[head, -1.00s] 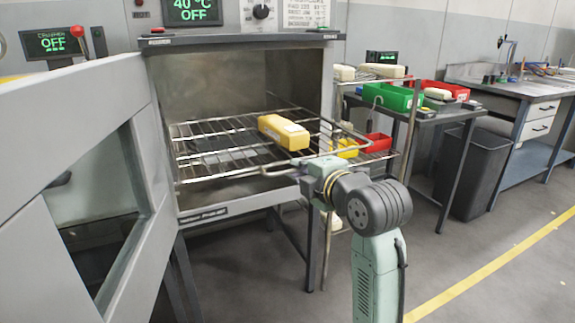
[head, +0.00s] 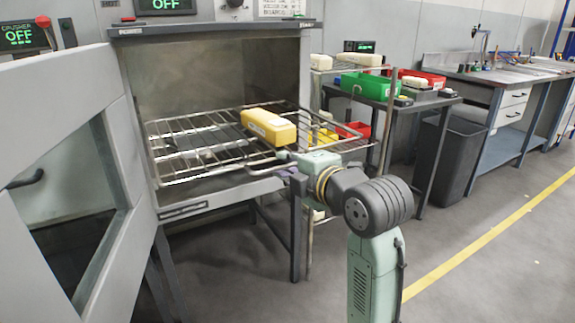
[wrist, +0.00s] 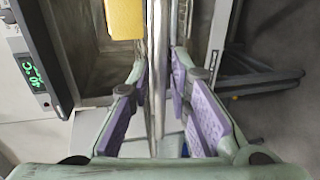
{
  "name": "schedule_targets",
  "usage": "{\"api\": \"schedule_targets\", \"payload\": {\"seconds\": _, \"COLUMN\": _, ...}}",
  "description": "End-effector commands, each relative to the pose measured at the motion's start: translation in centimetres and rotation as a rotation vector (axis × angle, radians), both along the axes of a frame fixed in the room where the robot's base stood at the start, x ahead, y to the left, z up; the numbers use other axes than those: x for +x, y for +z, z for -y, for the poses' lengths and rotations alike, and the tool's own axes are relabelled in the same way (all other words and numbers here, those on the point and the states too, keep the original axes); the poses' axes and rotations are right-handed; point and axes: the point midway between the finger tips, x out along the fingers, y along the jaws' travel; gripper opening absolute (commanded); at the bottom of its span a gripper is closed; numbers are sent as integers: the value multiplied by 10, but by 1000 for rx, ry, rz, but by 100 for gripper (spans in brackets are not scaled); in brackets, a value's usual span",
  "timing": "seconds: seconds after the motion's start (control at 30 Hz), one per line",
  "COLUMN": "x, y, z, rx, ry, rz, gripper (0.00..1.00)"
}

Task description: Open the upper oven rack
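The oven (head: 215,80) stands open, its door (head: 60,120) swung out to the left. One wire rack (head: 175,165) shows inside, sticking out past the front edge, with a yellow block (head: 270,127) on it. My gripper (head: 287,160) is at the rack's front edge, by its wire handle. The yellow block (wrist: 125,18) shows at the top left there. The exact contact is hard to see.
A table with a green bin (head: 365,90) and other bins stands to the right, beside a shelf frame. A dark waste bin (head: 450,155) and a workbench (head: 500,85) are further right. The floor (head: 450,235) is clear in front.

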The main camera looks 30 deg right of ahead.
Motion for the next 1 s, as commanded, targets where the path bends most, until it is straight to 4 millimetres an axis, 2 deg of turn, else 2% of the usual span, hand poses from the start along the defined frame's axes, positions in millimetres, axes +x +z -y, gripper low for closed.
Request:
{"api": "schedule_targets", "payload": {"seconds": 0.1, "x": 0, "y": 0, "z": 0, "rx": 0, "ry": 0, "rz": 0, "gripper": 28}}
{"api": "schedule_targets", "payload": {"seconds": 0.47, "x": -5, "y": 1, "z": 1, "rx": 0, "ry": -1, "rz": 1, "gripper": 28}}
{"api": "schedule_targets", "payload": {"seconds": 0.57, "x": -17, "y": 4, "z": 1, "rx": 0, "ry": -2, "rz": 3, "gripper": 28}}
{"api": "schedule_targets", "payload": {"seconds": 0.8, "x": -67, "y": 15, "z": 4, "rx": -2, "ry": -4, "rz": 2, "gripper": 28}}
{"api": "schedule_targets", "payload": {"seconds": 1.0, "x": -102, "y": 22, "z": 4, "rx": -1, "ry": -3, "rz": 1, "gripper": 28}}
